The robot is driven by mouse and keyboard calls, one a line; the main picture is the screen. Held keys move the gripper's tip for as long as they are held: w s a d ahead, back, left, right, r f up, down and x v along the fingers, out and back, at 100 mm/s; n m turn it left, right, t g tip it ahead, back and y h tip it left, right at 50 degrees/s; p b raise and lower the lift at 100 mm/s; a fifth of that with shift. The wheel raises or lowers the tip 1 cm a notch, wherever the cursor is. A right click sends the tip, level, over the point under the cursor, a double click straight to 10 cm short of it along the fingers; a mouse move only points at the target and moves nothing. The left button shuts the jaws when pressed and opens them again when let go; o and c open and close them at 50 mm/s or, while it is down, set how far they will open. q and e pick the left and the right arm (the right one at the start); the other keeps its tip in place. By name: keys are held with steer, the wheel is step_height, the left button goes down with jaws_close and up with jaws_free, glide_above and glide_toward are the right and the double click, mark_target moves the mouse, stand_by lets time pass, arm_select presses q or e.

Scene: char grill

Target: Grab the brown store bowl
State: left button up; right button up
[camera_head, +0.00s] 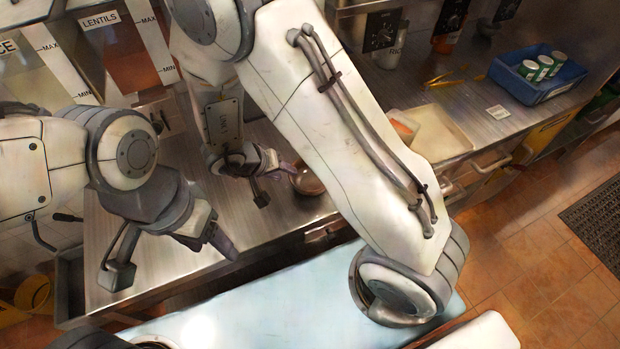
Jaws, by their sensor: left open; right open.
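A small brown bowl (309,181) sits on the steel counter (275,225), just left of my large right arm link, which may hide part of it. My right gripper (277,186) is open, with its fingers just left of the bowl. One fingertip appears very close to the bowl's rim; I cannot tell whether it touches. My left gripper (174,266) is open and empty over the left part of the counter, well away from the bowl.
Dispensers, one labelled lentils (125,50), stand at the back left. A light tray (437,133) lies right of my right arm. A blue bin (538,75) with several green-and-white cans is at the back right. Tiled floor (530,260) lies right of the counter.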

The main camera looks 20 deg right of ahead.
mark_target(293, 177)
steer(key=x, duration=0.2)
steer(key=b+x, duration=0.1)
steer(key=x, duration=0.5)
steer(key=shift+w+a+f, duration=0.25)
steer(key=shift+a+f, duration=0.05)
steer(key=shift+f, duration=0.05)
jaws_close()
stand_by(1.0)
